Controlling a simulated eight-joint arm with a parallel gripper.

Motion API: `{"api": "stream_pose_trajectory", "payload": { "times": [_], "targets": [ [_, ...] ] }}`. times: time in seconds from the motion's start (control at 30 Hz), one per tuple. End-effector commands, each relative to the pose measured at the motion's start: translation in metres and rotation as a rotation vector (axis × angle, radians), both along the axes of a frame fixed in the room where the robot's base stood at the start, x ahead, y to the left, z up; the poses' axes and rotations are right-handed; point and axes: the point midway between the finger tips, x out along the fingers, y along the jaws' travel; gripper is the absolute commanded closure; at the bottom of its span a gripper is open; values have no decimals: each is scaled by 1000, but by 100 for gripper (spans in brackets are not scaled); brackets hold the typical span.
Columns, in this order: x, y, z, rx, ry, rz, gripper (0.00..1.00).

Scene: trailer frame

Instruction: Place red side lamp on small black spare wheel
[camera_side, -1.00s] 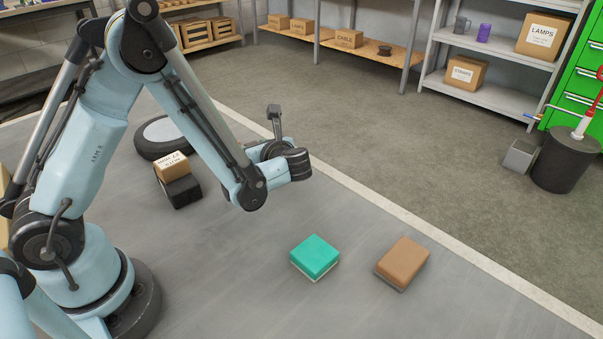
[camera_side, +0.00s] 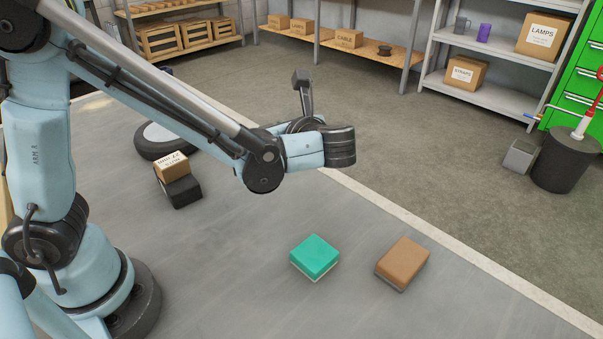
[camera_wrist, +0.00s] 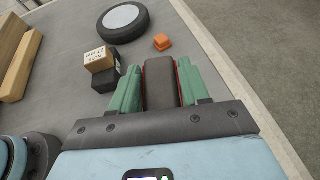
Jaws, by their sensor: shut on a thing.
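My gripper (camera_wrist: 160,80) has two green fingers closed on a dark grey-brown block (camera_wrist: 160,75) with thin red strips along both sides. I cannot tell if this is the red side lamp. In the side view my gripper's dark end (camera_side: 339,147) is raised above the floor, and the fingers and held thing are hidden. The black wheel (camera_side: 146,150) with a pale grey hub lies flat on the floor behind my arm, partly covered by it. It also shows in the wrist view (camera_wrist: 107,33), ahead and left of the fingers, apart from them.
A labelled carton (camera_side: 172,166) sits on a black block (camera_side: 183,193) near the wheel. A teal block (camera_side: 315,256) and a brown block (camera_side: 402,263) lie in front on otherwise clear floor. Shelves stand behind.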

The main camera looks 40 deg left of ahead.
Motion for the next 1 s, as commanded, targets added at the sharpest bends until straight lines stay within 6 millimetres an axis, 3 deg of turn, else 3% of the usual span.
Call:
{"api": "stream_pose_trajectory", "payload": {
  "times": [0.17,0.37,0.7,0.83,1.0],
  "targets": [
    [13,39,7,-6,1,41,90],
    [25,114,18,-14,2,100,90],
    [12,241,40,-7,-1,191,90],
    [2,273,46,-2,-2,212,90],
    [-7,294,50,2,-3,226,90]
  ]
}}
